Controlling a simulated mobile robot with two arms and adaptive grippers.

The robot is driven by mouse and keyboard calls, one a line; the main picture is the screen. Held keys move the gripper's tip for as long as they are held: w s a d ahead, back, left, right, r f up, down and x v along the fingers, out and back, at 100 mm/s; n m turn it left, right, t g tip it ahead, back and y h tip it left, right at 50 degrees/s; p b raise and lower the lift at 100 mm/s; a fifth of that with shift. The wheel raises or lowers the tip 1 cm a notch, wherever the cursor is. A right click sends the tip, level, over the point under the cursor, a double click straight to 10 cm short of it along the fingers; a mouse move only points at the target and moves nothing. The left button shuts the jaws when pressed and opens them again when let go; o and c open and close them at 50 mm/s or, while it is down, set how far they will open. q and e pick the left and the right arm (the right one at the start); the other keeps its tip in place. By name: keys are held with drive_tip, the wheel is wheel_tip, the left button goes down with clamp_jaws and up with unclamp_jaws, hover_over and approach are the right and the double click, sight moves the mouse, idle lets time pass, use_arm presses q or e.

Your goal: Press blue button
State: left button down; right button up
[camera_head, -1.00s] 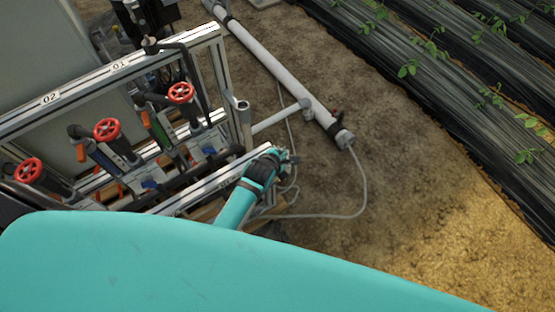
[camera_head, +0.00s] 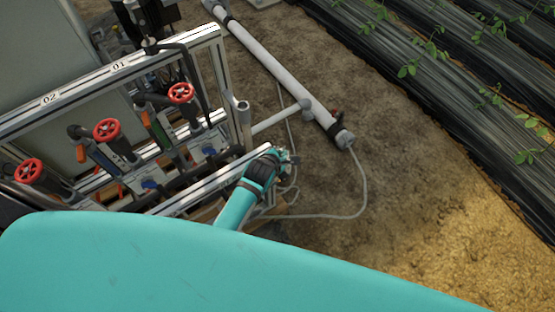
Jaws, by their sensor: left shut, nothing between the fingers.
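Small blue parts sit low on the skid frame, one at the left (camera_head: 150,184) and one further right (camera_head: 209,151). They are too small for me to tell whether either is the blue button. My left gripper (camera_head: 291,160) is shut and empty, at the right end of the lower metal rail. It is to the right of both blue parts and apart from them. My own teal body fills the bottom of the view and may hide lower parts of the skid. My right gripper is out of view.
The skid's metal frame (camera_head: 120,68) carries red handwheels (camera_head: 107,130) and dark pipes. A grey pipe (camera_head: 283,75) lies on the ground behind, with a thin hose (camera_head: 362,190) curving from its end. Bare soil is open at the right, before black-covered plant rows (camera_head: 440,75).

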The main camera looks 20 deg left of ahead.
use_arm(q)
drive_tip(key=shift+f, duration=0.4)
drive_tip(key=shift+f+b, duration=0.35)
drive_tip(key=shift+f, duration=0.05)
idle(0.4)
idle(0.4)
drive_tip(key=shift+r+p, duration=0.85)
drive_tip(key=shift+p, duration=0.1)
